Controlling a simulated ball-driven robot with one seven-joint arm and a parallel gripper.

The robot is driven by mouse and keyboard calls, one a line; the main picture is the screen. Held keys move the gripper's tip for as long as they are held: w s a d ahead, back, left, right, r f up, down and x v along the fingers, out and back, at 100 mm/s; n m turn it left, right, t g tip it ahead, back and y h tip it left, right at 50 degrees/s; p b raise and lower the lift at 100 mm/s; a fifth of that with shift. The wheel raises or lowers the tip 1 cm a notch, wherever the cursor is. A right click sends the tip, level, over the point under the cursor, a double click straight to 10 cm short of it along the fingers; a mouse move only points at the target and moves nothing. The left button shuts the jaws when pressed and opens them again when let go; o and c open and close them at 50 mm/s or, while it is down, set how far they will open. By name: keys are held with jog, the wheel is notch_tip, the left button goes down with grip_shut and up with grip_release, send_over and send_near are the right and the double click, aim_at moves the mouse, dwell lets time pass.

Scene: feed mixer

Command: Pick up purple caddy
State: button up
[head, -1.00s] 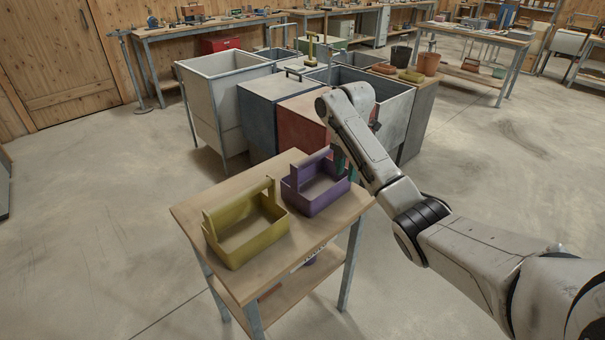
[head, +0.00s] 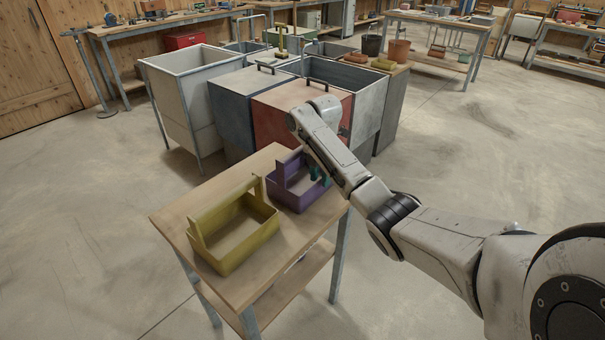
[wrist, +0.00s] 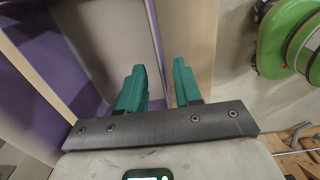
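The purple caddy (head: 290,194) stands upright on the small wooden table, at its back right, with its raised handle at its left rear. My gripper (head: 319,176) points down at the caddy's right end. In the wrist view my gripper (wrist: 160,85) shows two teal fingers, apart, with a thin edge running between them that looks like the caddy's end wall. The purple caddy (wrist: 30,50) fills the left of that view. I cannot tell whether either finger touches it.
A yellow caddy (head: 237,235) stands close at the left on the same table (head: 180,215). Large bins and a red cabinet (head: 300,110) stand just behind. A green round object (wrist: 290,40) lies right of the fingers in the wrist view. Floor to the left is open.

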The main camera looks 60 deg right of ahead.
jog(key=shift+s+f, duration=0.15)
jog(key=shift+f, duration=1.4)
grip_shut()
